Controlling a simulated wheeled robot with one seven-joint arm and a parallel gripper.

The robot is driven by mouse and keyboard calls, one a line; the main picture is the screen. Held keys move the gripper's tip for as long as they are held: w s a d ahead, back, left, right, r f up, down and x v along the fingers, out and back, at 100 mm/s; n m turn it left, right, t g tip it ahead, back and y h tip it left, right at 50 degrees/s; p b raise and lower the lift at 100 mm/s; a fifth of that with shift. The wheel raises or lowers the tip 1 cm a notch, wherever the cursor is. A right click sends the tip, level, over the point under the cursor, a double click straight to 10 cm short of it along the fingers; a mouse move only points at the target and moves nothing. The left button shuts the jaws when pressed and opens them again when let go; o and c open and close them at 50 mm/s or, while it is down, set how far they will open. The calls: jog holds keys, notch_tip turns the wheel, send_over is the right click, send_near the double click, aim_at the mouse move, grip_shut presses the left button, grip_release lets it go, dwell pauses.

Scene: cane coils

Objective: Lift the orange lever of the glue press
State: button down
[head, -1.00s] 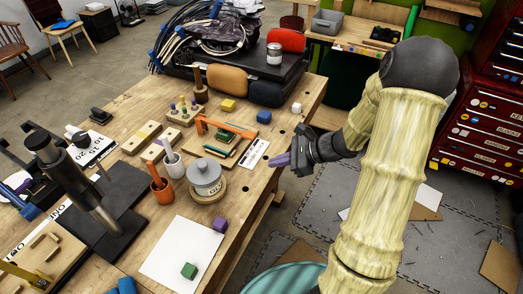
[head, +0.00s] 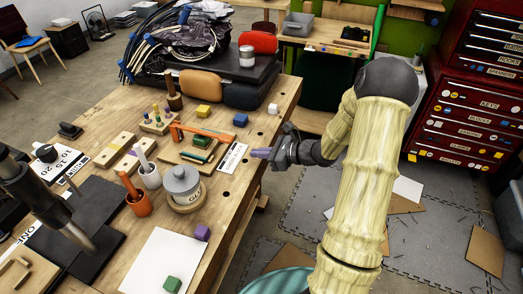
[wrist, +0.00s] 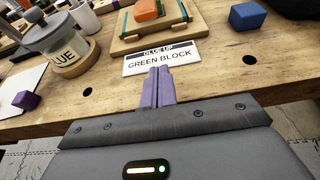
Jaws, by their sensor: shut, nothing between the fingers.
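The glue press has a wooden base (head: 184,156) near the right edge of the workbench. Its orange lever (head: 202,132) lies low and roughly level across the top, with a green piece (head: 201,141) beneath it. In the wrist view, an orange part (wrist: 146,9) of the press sits at the top edge, and the rest is cut off. My gripper (head: 256,153) has purple fingers, shut together and empty. It is to the right of the press, by the bench edge, apart from the lever. In the wrist view the fingertips (wrist: 159,72) point at the "GREEN BLOCK" label (wrist: 160,58).
A glue pot (head: 182,184) stands left of the press, near a white cup (head: 150,177) and an orange cup (head: 139,203). Blue (head: 240,120), yellow (head: 203,111) and purple (head: 202,232) blocks lie around. The bench right of the press is mostly clear.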

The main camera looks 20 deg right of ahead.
aim_at(242, 159)
jog(key=x, duration=0.6)
jog(key=shift+a+p, duration=0.15)
jog(key=shift+p, duration=0.2)
jog(key=r, duration=0.1)
jog(key=r+p, duration=0.1)
jog(key=r, duration=0.1)
jog(key=shift+w+a+p, duration=0.25)
jog(key=shift+w+p, duration=0.05)
jog(key=shift+r, duration=0.3)
jog(key=shift+r, duration=0.1)
